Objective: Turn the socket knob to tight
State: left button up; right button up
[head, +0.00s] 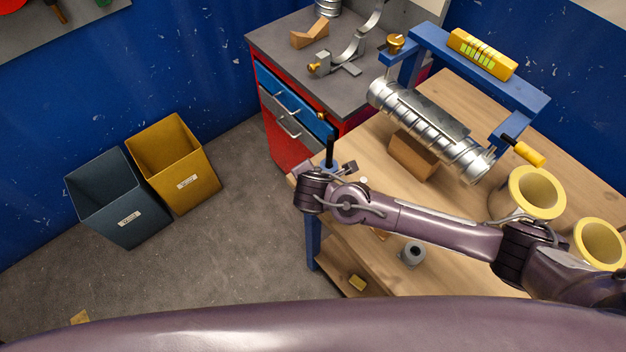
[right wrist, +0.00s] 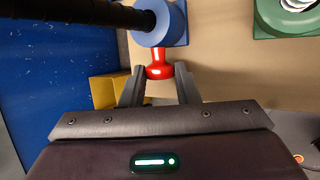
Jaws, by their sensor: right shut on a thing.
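A red knob (right wrist: 158,65) sticks out from a blue socket (right wrist: 163,25) in the right wrist view. A long black rod (right wrist: 85,12) enters the socket from the left. My right gripper (right wrist: 160,72) has one finger on each side of the red knob and is shut on it. In the head view my right arm reaches left to the bench's near left corner, where the blue socket (head: 328,170) and upright black rod (head: 330,150) show. The red knob is hidden there. Any tight or loose mark cannot be made out. My left gripper is not in view.
A silver spiral duct (head: 430,125) rests over a wooden block (head: 412,157) on the bench (head: 465,90), beside a blue frame (head: 440,50). Two yellow-topped rolls (head: 535,192) stand at right. Two bins (head: 115,205) stand left on open floor.

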jog(key=o, duration=1)
